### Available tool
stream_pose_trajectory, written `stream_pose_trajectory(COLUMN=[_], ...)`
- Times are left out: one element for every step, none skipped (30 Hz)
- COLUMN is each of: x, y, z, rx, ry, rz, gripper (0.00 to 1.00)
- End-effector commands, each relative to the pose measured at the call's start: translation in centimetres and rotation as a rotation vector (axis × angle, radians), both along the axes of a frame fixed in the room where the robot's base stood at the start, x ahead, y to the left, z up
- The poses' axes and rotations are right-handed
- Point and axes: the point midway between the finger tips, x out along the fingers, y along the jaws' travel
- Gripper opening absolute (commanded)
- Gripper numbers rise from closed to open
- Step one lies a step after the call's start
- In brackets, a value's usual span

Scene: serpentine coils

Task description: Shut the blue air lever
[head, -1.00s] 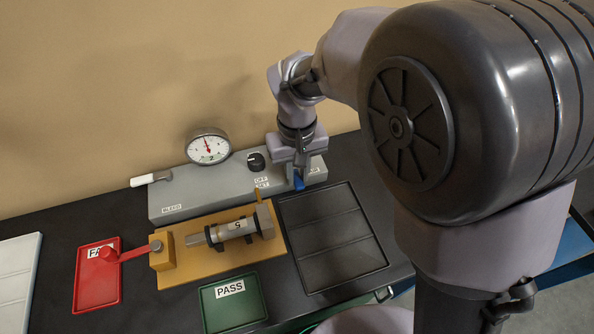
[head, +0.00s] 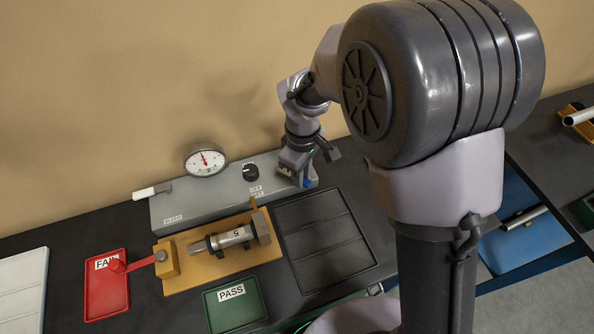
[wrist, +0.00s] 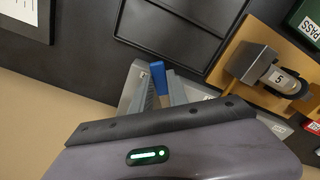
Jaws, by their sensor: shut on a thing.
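The blue air lever (head: 306,182) is at the right end of the grey test panel (head: 185,207), mostly hidden by my gripper in the head view. In the wrist view the blue lever (wrist: 158,80) shows as a short blue bar between my grey fingers. My gripper (head: 297,172) is down at that end of the panel, shut on the lever; its fingers also show in the wrist view (wrist: 155,90). The lever's exact angle is hard to tell.
A round gauge (head: 206,160), a black knob (head: 250,171) and a white-handled lever (head: 152,191) are on the panel. In front lie an ochre fixture (head: 208,270) with a metal cylinder (head: 231,238), a red tray (head: 106,290), a green PASS tray (head: 235,305) and an empty black tray (head: 325,235).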

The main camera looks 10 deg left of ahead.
Motion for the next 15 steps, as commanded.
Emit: stream_pose_trajectory(x=[0.3, 0.5, 0.7, 0.8, 1.0, 1.2, 1.4, 1.5, 1.8, 1.9, 2.1, 2.3, 2.5, 2.7, 2.9], y=[-0.1, -0.2, -0.2, -0.3, -0.3, -0.3, -0.4, -0.4, -0.4, -0.4, -0.4, -0.4, -0.4, -0.4, -0.4], z=[0.4, 0.4, 0.4, 0.4, 0.4, 0.4, 0.4, 0.4, 0.4, 0.4, 0.4, 0.4, 0.4, 0.4, 0.4], rx=[0.000, 0.000, 0.000, 0.000, 0.000, 0.001, 0.001, 0.001, 0.001, 0.001, 0.001, 0.001, 0.001, 0.001, 0.001], ry=[0.000, 0.000, 0.000, 0.000, 0.000, -0.001, 0.000, 0.000, 0.000, 0.000, 0.000, 0.000, -0.001, -0.001, -0.001], rz=[0.040, 0.068, 0.106, 0.134, 0.163, 0.201, 0.229, 0.258, 0.295, 0.324, 0.353, 0.391, 0.419, 0.447, 0.485], gripper=[0.00, 0.00, 0.00, 0.00, 0.00, 0.00, 0.00, 0.00, 0.00, 0.00, 0.00, 0.00, 0.00, 0.00, 0.00])
